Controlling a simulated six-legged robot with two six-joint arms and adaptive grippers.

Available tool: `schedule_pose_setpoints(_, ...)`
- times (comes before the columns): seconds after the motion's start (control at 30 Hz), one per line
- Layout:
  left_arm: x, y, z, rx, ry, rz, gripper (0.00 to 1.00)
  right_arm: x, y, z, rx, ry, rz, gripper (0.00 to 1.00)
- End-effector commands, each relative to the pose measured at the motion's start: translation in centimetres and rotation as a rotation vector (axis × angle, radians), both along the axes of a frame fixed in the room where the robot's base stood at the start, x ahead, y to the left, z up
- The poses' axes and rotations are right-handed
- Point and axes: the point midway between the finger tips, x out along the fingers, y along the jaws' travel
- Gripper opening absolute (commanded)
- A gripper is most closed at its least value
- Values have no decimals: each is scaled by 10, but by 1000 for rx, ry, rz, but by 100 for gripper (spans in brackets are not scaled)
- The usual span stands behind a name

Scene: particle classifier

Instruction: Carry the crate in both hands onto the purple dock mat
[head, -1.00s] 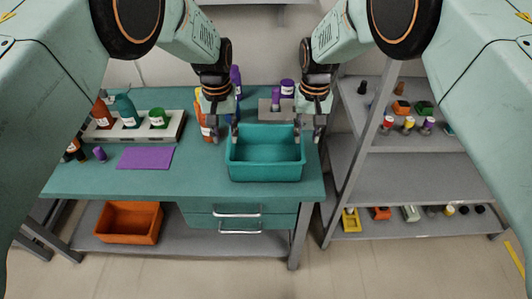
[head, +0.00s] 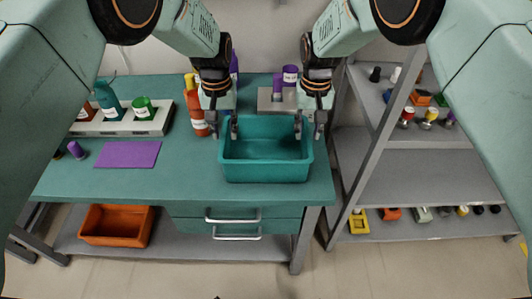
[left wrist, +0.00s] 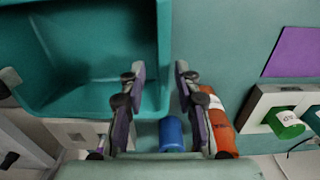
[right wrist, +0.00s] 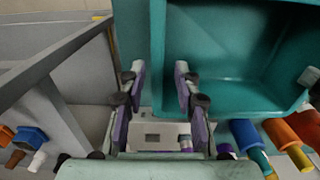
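The teal crate (head: 266,171) stands empty on the teal workbench. The purple mat (head: 128,154) lies flat and bare to its left; a corner shows in the left wrist view (left wrist: 295,52). My left gripper (head: 222,127) is open at the crate's left wall, one finger on each side of the rim. My right gripper (head: 309,126) is open at the right wall in the same way. In the left wrist view the wall passes between the open fingers (left wrist: 157,85); the right wrist view also shows it between the fingers (right wrist: 160,85). Contact is not clear.
A red-orange bottle (head: 195,113) stands close to the crate's back left. A pale rack (head: 118,127) with bottles is behind the mat. A grey block (head: 270,101) with purple items is behind the crate. Grey shelves (head: 430,178) stand at right. Bench surface between crate and mat is clear.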

Motion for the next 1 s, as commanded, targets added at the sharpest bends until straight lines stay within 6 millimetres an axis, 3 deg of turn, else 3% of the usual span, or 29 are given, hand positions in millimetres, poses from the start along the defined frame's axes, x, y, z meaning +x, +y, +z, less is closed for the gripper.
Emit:
schedule_pose_setpoints(0.23,-2,0,-8,0,2,0,32,-2,1,-8,0,1,1,32)
schedule_pose_setpoints(0.7,1,0,-70,-1,1,0,32,1,1,-70,1,1,2,32)
schedule_pose_setpoints(1.0,3,0,-78,0,-1,0,32,2,0,-78,1,-1,2,32)
